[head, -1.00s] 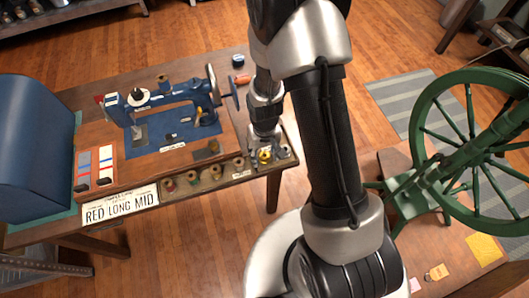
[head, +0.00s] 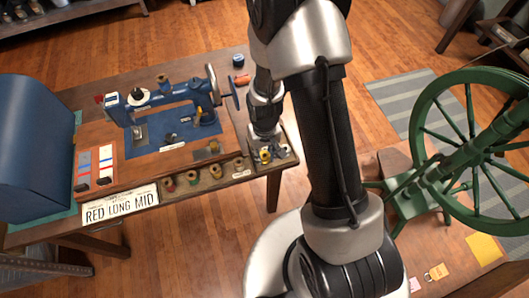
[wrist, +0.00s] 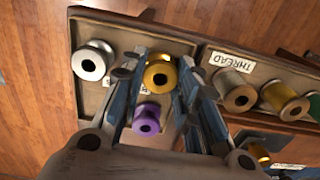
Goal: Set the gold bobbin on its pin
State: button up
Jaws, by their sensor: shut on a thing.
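The gold bobbin (wrist: 160,74) is between the two fingers of my gripper (wrist: 157,88), which is shut on it, over a small tray (wrist: 93,100). A silver bobbin (wrist: 92,62) stands in that tray to the left. A purple bobbin (wrist: 147,120) is close below the gold one in the wrist view. The pin under the gold bobbin is hidden, and I cannot tell whether the bobbin is around it. In the head view my gripper (head: 265,154) is at the table's right end.
A tray labelled THREAD (wrist: 228,88) with several spools adjoins on the right in the wrist view. In the head view a blue sewing machine (head: 165,105) stands behind on the table, with a RED LONG MID sign (head: 120,202) at the front edge.

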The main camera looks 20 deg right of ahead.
jog(key=shift+r+p, duration=2)
jog(key=shift+r, duration=0.55)
